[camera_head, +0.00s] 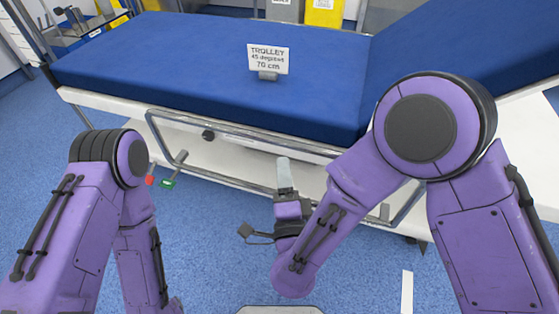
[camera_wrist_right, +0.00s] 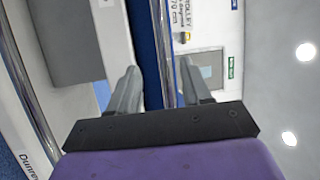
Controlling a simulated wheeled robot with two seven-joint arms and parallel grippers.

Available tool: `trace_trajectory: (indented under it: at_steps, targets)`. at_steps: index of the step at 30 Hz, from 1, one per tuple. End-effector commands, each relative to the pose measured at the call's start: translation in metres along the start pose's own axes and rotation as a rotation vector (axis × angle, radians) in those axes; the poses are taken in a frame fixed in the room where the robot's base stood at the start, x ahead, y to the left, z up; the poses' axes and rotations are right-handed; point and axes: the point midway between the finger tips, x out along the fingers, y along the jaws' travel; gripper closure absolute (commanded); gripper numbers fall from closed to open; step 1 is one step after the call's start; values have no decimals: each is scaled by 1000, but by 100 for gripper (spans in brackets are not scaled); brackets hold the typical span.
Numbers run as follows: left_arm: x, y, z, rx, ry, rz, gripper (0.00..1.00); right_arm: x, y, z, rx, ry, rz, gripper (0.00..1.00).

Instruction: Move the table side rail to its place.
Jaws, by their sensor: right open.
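The side rail (camera_head: 250,133) is a chrome loop hanging along the near side of the blue-topped operating table (camera_head: 200,60). Its upper bar runs just below the mattress edge and its lower bar in front of the white base. My right gripper (camera_head: 285,170) is in front of the rail, its fingertips just below the upper bar. In the right wrist view, the right gripper (camera_wrist_right: 160,90) is open, and a chrome bar (camera_wrist_right: 164,45) lines up between its fingers; I cannot tell how deep it sits. My left arm shows at the left, but its gripper is out of view.
A sign (camera_head: 268,60) stands on the mattress. A red knob (camera_head: 150,181) and a green tag (camera_head: 168,184) are by the rail's left end. The blue floor in front is clear.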

Motion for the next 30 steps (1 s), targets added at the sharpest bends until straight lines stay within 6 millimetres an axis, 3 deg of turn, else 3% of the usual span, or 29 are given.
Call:
trace_trajectory:
  at_steps: [1,5,16,21,28,30]
  targets:
    - [6,1,2,0,0,0,35,0,2,3,20,4,-14,52]
    - [-1,0,0,0,0,0,35,15,-6,3,36,10,-21,52]
    - [-10,-1,-5,1,2,0,35,92,-6,2,32,10,-18,52]
    - [-10,-1,-6,1,2,0,35,104,-5,2,29,8,-17,52]
    - [-10,-1,-6,1,2,0,35,105,-4,2,28,7,-17,52]
    - [-10,-1,-6,1,3,0,35,105,-4,2,28,7,-17,74]
